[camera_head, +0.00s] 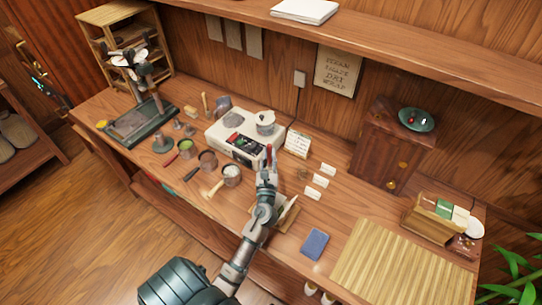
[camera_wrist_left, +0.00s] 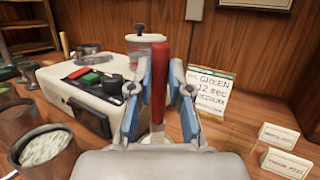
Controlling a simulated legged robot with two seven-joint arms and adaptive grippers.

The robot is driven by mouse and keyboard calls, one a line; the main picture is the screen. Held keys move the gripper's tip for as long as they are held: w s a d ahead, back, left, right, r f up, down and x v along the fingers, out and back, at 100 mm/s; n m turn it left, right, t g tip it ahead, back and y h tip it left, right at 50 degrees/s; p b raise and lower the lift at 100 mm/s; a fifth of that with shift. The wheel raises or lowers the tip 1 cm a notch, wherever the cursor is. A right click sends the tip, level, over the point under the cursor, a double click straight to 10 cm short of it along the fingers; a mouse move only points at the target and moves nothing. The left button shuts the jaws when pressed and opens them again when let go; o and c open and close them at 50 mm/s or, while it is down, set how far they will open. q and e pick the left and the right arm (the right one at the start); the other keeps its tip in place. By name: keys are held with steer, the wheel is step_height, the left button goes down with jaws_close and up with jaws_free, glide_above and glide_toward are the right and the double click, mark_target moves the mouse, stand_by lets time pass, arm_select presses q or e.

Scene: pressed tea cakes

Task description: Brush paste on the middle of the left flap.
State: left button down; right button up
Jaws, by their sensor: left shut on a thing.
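My left gripper (camera_head: 268,172) is above the middle of the workbench, shut on a red-handled brush (camera_wrist_left: 160,85). The handle stands upright between the two blue-padded fingers in the left wrist view; its pale lower part shows below them and its bristles are hidden. A white sheet (camera_head: 288,214) on a small wooden board lies under and beside my left forearm. The arm covers much of it, so I cannot make out the left flap. A pot with white paste-like content (camera_head: 231,173) stands left of the gripper. My right gripper is not in view.
A white appliance (camera_head: 240,135) with a lidded jar stands behind the gripper. Small white label cards (camera_head: 320,181) and a written sign (camera_head: 298,143) stand to its right. A blue book (camera_head: 314,244) and a slatted mat (camera_head: 400,265) lie at front right.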

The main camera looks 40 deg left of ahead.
arm_select(q)
steer(key=shift+a, duration=0.25)
steer(key=shift+d+f+b, duration=0.25)
steer(key=shift+d+b, duration=0.05)
steer(key=shift+d, duration=0.2)
steer(key=shift+a+f, duration=0.3)
steer(key=shift+a, duration=0.2)
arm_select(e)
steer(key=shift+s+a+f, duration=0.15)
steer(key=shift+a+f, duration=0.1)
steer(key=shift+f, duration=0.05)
arm_select(q)
steer(key=shift+d, duration=0.3)
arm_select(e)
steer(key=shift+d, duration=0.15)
